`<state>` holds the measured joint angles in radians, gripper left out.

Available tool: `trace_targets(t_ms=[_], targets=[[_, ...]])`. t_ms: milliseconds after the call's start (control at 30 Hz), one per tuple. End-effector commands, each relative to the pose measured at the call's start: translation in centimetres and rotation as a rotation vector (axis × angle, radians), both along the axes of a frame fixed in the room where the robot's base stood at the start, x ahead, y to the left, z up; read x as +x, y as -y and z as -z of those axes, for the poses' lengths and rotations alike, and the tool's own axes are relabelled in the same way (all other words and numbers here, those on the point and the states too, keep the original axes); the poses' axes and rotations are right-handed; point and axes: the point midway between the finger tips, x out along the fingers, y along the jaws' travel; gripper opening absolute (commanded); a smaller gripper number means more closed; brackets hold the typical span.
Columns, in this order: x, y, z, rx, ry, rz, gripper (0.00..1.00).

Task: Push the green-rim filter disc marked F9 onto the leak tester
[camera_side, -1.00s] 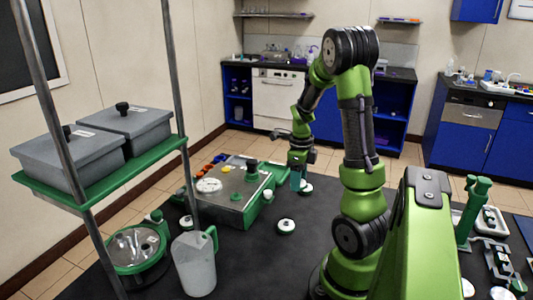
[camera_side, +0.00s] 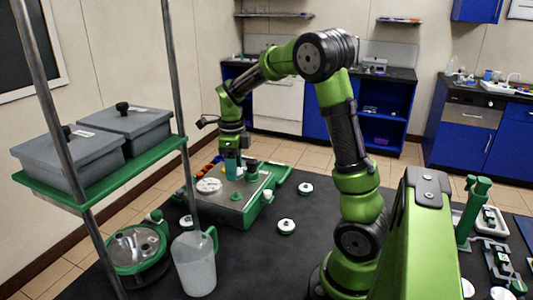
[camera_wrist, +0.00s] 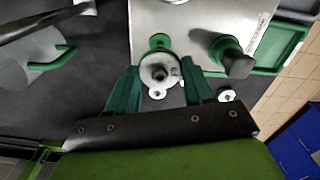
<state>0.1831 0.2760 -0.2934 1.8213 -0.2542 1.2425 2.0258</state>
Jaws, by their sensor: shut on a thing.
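The leak tester (camera_side: 226,212) is a metal box on a green base, with a round dial and coloured buttons on top. Its plate also shows in the wrist view (camera_wrist: 196,18). My gripper (camera_side: 232,177) is over the tester's top in the side view. In the wrist view its green fingers (camera_wrist: 160,84) are shut on a round white filter disc (camera_wrist: 158,63) with a dark centre. A green fitting (camera_wrist: 159,41) shows just past the disc's edge. I cannot read a mark on the disc, nor tell whether disc and fitting touch. The side view hides the held disc.
White discs lie on the dark bench, one in front (camera_side: 286,226) and one to the right of the tester (camera_side: 305,188). A green knob with a dark cap (camera_wrist: 234,57) rises beside the held disc. A jug (camera_side: 195,264) and shelf post (camera_side: 184,120) stand to the left.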

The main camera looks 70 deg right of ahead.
Motion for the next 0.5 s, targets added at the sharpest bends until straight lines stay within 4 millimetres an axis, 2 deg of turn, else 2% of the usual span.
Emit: trace_targets(t_ms=[300,500], targets=[[-0.1,0.0,3.2,0.002,-0.003,0.002,0.23],[-0.1,0.0,4.7,0.002,-0.001,0.001,0.23]])
